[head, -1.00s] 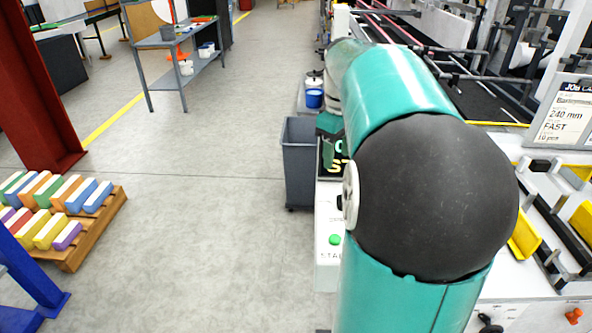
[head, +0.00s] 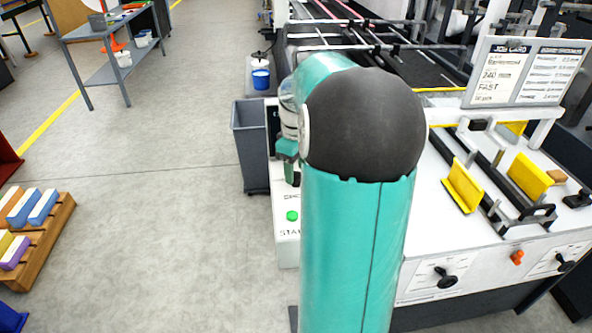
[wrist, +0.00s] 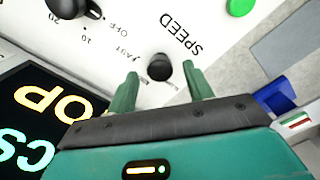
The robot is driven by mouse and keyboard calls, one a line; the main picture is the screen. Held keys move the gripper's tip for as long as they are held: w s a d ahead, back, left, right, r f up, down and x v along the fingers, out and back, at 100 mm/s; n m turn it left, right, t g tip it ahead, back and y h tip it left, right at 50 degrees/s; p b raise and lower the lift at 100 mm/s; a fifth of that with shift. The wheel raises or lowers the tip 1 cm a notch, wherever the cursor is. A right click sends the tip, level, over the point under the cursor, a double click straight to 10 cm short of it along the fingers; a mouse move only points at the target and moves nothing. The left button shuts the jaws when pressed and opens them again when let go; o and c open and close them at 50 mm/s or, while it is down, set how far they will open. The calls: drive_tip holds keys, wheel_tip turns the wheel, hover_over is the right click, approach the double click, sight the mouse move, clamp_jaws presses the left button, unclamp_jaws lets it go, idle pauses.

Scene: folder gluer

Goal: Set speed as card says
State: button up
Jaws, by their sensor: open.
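The job card (head: 497,75) on the white stand at the right of the head view reads "240 mm" and "FAST". In the wrist view, a black speed knob (wrist: 158,68) sits on the white control panel (wrist: 215,70) beside the upside-down word "SPEED". A "FAST" label (wrist: 128,55) is near it; another small label below the knob is unreadable. My gripper (wrist: 161,71) is open, with one green finger on either side of the knob in the picture. I cannot tell whether the fingers touch it. In the head view my arm hides the knob.
Another black knob (wrist: 68,6) with numbers is at the wrist view's upper left. A green button (wrist: 240,6) is at upper right, and a lit display (wrist: 40,120) at lower left. A grey bin (head: 249,145) stands beside the machine.

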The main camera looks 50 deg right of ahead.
drive_tip(key=shift+f, duration=0.55)
drive_tip(key=shift+c, duration=0.2)
drive_tip(key=c, duration=0.9)
drive_tip(key=shift+m, duration=0.4)
drive_tip(key=m, duration=1.1)
